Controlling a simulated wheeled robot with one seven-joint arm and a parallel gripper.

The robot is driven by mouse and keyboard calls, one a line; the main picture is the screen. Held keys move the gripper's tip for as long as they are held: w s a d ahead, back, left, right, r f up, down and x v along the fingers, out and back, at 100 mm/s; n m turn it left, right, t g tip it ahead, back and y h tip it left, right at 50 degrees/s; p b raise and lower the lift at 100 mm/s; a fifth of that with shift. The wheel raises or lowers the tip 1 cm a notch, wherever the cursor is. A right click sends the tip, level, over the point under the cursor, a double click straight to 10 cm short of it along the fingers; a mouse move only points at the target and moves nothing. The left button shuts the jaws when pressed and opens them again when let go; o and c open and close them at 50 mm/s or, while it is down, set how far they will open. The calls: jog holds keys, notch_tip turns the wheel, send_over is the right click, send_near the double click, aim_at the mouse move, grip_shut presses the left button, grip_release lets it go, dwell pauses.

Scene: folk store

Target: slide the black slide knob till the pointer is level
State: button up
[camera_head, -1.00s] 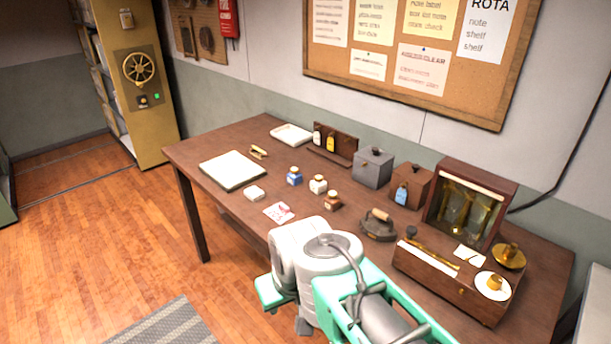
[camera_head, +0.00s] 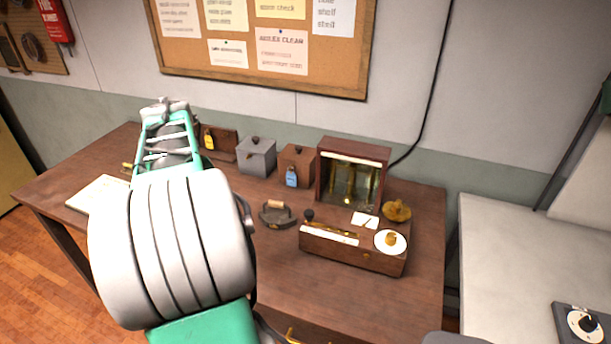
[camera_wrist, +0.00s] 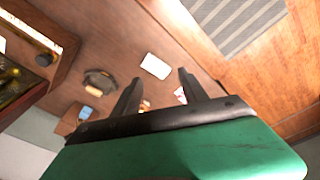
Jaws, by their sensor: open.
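The balance is a wooden case with a brass-lined open front (camera_head: 352,172) standing behind a long wooden base box (camera_head: 352,250). The black slide knob (camera_head: 309,214) is at the left end of the base's top, by a pale scale strip (camera_head: 330,234). In the wrist view the black knob (camera_wrist: 43,60) is at the far left. The pointer is too small to make out. My gripper (camera_wrist: 159,77) is open and empty, above the table and well away from the knob. In the head view my arm reaches up at the left, and its fingers cannot be made out.
A flat iron (camera_head: 278,214) sits just left of the base box. A grey box (camera_head: 257,156) and a brown box (camera_head: 296,166) stand behind. A brass pan (camera_head: 397,211) and white dish (camera_head: 390,242) are at the right. The front right tabletop is clear.

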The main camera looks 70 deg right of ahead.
jog(key=s+d+m+p, duration=0.1)
jog(key=s+d+m, duration=0.2)
jog(key=s+d, duration=0.9)
jog(key=m+y, duration=0.1)
jog(key=m, duration=0.1)
send_near(309, 212)
jog(key=shift+g, duration=0.4)
jog(key=f+b, duration=0.2)
jog(key=f, duration=0.1)
jog(key=f+b, duration=0.2)
jog(key=f, duration=0.1)
jog(key=f+b, duration=0.3)
jog(key=f, duration=0.1)
jog(key=shift+w, duration=0.3)
jog(key=shift+r+p, duration=0.3)
jog(key=shift+p, duration=0.05)
jog(key=shift+f, duration=0.1)
jog(key=c, duration=0.9)
